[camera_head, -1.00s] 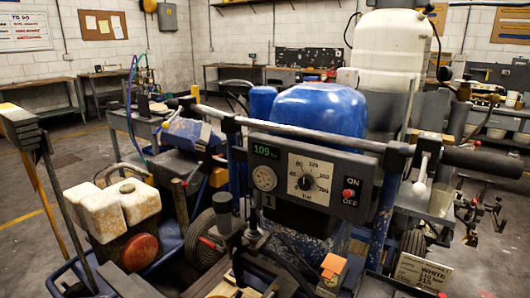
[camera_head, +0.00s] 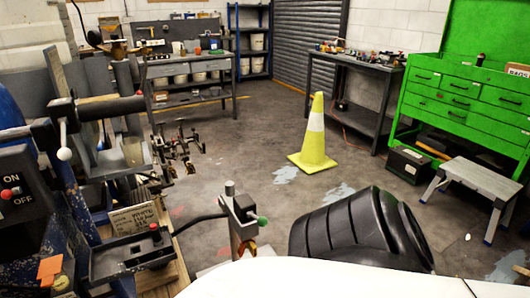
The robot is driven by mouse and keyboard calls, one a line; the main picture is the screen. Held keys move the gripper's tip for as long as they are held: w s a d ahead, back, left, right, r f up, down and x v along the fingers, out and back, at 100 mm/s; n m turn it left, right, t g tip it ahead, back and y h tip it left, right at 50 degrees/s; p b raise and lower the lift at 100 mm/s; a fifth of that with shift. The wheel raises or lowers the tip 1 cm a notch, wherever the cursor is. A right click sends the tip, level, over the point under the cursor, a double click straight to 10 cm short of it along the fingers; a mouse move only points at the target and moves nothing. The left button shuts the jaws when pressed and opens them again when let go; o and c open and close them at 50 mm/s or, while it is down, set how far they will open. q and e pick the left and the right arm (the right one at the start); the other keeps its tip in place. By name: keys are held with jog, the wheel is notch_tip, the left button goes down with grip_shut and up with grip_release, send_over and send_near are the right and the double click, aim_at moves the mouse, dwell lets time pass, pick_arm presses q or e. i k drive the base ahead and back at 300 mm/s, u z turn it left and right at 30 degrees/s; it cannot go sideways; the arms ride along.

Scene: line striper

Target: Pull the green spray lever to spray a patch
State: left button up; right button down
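A small green knob (camera_head: 262,222) shows low in the middle of the head view, on a grey metal post (camera_head: 238,215) at the right side of the line striper. A black rod runs left from the post. The striper's handlebar (camera_head: 110,107), with a white-knobbed lever (camera_head: 64,154), is at the left edge. Its control panel (camera_head: 18,190) is cut off by the frame. Whether the green knob is the spray lever's end, I cannot tell. Neither of my grippers is in view.
A yellow cone (camera_head: 313,140) stands on open floor with pale patches (camera_head: 286,174). A green tool cabinet (camera_head: 460,95), a grey step stool (camera_head: 480,180) and a black box (camera_head: 408,165) are right. A bulky ribbed black object (camera_head: 355,232) blocks some floor. Workbenches line the back.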

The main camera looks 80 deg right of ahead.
aim_at(263, 221)
jog(key=u, duration=0.45)
jog(key=k, duration=0.2)
jog(key=z, duration=1.35)
jog(key=i, duration=0.1)
jog(key=z, duration=3.8)
jog(key=k, duration=0.75)
jog(key=u, duration=1.3)
